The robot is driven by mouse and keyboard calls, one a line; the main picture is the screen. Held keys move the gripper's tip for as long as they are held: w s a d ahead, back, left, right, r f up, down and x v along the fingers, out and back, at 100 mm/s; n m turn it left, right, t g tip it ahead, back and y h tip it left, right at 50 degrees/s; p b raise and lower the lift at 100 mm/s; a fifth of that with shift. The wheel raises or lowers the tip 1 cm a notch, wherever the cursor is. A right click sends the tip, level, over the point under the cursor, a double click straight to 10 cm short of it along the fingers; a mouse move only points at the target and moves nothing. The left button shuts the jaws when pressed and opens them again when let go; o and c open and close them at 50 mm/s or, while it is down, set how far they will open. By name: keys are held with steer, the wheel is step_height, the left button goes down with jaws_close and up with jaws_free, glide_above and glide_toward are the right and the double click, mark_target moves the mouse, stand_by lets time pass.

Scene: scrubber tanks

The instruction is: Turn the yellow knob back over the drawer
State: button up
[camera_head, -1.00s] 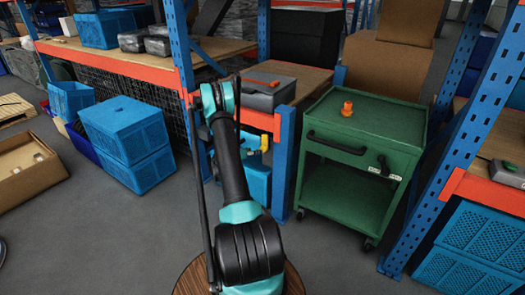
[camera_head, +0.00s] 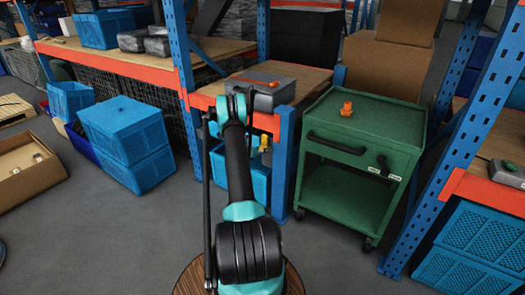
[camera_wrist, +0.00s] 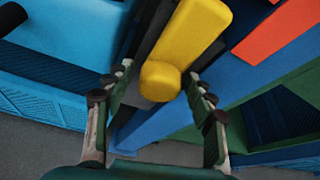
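The yellow knob is the long yellow piece with a rounded end (camera_wrist: 187,40) in the wrist view; it reaches down from the top between my fingertips. A small yellow patch (camera_head: 264,142) beside my arm in the head view appears to be the same piece. My gripper (camera_wrist: 159,82) is open, with a finger on each side of the yellow end and a visible gap on both sides; depth is hard to judge. In the head view my arm mostly hides the gripper. A green cart (camera_head: 400,125) stands to the right; its drawer front (camera_head: 350,160) looks shut.
The cart has a black handle (camera_head: 336,143) and a black latch (camera_head: 383,165); an orange piece (camera_head: 346,109) stands on top. A blue rack post (camera_head: 283,165) is close right of my arm. A grey case (camera_head: 262,96) sits on the shelf. Blue crates (camera_head: 125,130) stand left.

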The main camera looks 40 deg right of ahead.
jaws_close()
